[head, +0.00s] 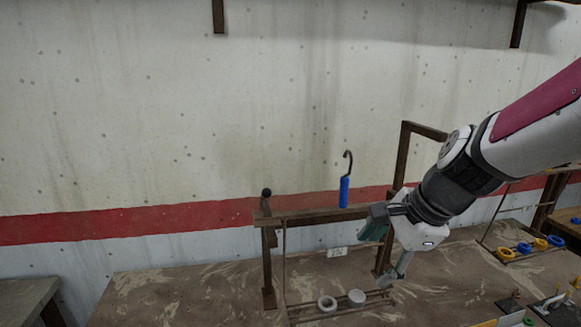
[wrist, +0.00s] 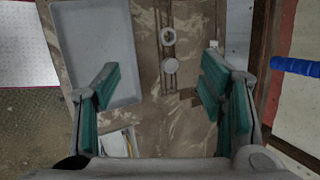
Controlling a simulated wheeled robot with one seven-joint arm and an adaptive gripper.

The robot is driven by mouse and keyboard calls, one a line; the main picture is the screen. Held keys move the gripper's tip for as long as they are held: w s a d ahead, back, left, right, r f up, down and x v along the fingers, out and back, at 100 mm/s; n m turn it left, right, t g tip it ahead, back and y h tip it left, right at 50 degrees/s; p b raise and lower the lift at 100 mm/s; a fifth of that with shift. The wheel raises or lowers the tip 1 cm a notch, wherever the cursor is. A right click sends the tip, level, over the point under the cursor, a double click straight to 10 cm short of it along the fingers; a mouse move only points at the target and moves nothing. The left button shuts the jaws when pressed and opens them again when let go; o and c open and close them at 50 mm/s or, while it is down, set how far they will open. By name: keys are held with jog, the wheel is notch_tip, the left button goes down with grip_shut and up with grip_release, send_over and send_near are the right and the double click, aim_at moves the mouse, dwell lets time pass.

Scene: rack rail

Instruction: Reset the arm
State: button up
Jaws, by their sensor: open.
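My gripper (head: 386,250) is in the right half of the head view, beside the right part of the wooden rack rail (head: 310,215) and above the table. In the wrist view my gripper (wrist: 160,92) has its teal-padded fingers wide apart with nothing between them. A blue-handled tool with a dark hook (head: 344,191) is upright at the rail, left of my gripper and apart from it. Its blue handle (wrist: 295,67) also shows at the right edge of the wrist view.
A white ring (head: 327,303) and a pale round piece (head: 357,297) are on slats on the brown table (head: 190,290). Blue and yellow rings (head: 523,248) lie at the right. The wrist view shows a grey tray (wrist: 72,25). The table's left part is clear.

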jog(key=s+d+r+n+h, duration=0.1)
jog(key=s+r+n, duration=0.2)
jog(key=s+n, duration=0.5)
jog(key=s+d+r+n+t+h, duration=0.1)
jog(key=s+d+r+n+h, duration=0.1)
jog(key=s+n, duration=0.6)
jog(key=shift+s+r, duration=0.5)
jog(key=shift+s, duration=0.6)
jog(key=shift+c, duration=0.6)
